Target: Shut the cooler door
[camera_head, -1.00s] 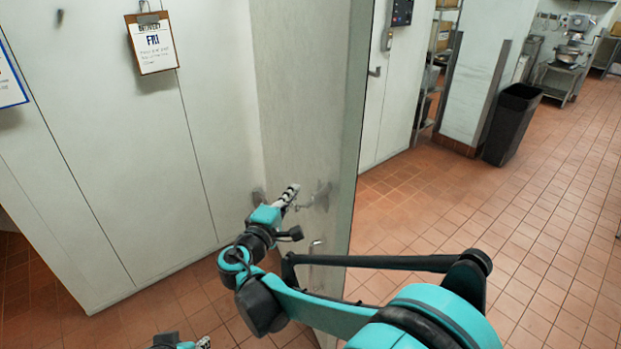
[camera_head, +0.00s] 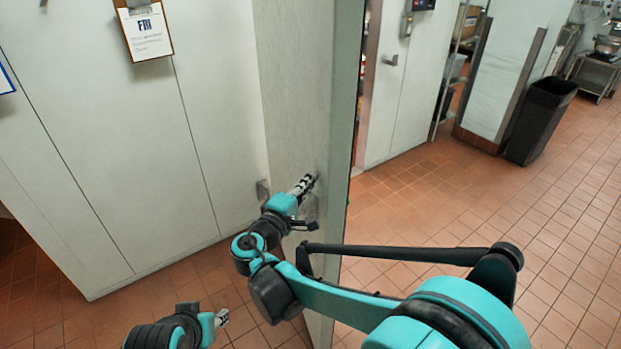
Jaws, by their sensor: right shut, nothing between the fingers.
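The cooler door (camera_head: 285,95) is a tall pale panel standing open, seen nearly edge-on, with its grey edge (camera_head: 346,110) facing me. My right gripper (camera_head: 308,182) is shut and empty. Its fingertips are at the door's left face, a little in from the edge; whether they touch it I cannot tell. My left gripper (camera_head: 221,318) is low at the bottom of the view, left of the door and apart from it. Its fingers are too small and partly turned to tell open from shut.
A pale wall (camera_head: 110,140) with a clipboard (camera_head: 146,30) stands at the left. Past the door are another pale panel with a handle (camera_head: 390,60), a shelf rack and a black bin (camera_head: 540,120). The tiled floor (camera_head: 450,210) at the right is clear.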

